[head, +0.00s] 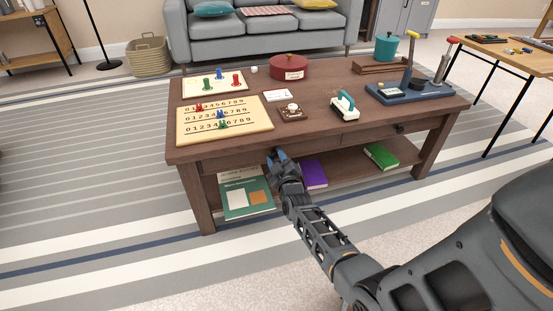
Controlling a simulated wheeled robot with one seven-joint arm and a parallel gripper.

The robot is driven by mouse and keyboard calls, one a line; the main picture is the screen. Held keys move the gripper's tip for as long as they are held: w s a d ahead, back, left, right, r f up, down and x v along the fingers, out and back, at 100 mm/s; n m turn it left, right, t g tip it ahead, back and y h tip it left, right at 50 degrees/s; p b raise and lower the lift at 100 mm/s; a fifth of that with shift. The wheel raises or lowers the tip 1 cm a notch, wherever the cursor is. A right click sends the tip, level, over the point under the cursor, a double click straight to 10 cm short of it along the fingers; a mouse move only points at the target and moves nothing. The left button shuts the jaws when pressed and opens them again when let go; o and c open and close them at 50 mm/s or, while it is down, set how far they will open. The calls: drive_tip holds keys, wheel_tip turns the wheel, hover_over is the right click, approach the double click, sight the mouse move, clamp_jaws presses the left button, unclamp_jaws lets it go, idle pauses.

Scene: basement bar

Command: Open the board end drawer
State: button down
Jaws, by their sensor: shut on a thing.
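The brown wooden coffee table (320,110) stands on the rug with drawer fronts along its near side. The board end drawer (312,147) is in the left part of that side, below the number board (255,113). My gripper (278,157) is at this drawer's front, seen from behind and above. It is shut on the drawer's handle, which the fingers hide. The drawer front looks about level with the table's side, though my gripper covers part of it. The right drawer's dark knob (400,128) is in plain view.
The lower shelf holds a large teal book (247,198), a purple book (314,174) and a green book (381,156). A red pot (289,68), game boards and tools stand on top. Open rug and carpet lie before the table.

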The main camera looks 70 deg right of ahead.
drive_tip(key=shift+a, duration=0.1)
drive_tip(key=p+v, duration=0.9)
drive_tip(key=v, duration=2.2)
drive_tip(key=shift+w, duration=0.1)
drive_tip(key=c, duration=0.7)
unclamp_jaws()
drive_tip(key=shift+c, duration=0.2)
drive_tip(key=shift+a, duration=0.1)
drive_tip(key=v, duration=0.7)
drive_tip(key=shift+s+a+p, duration=0.25)
drive_tip(key=shift+p, duration=0.1)
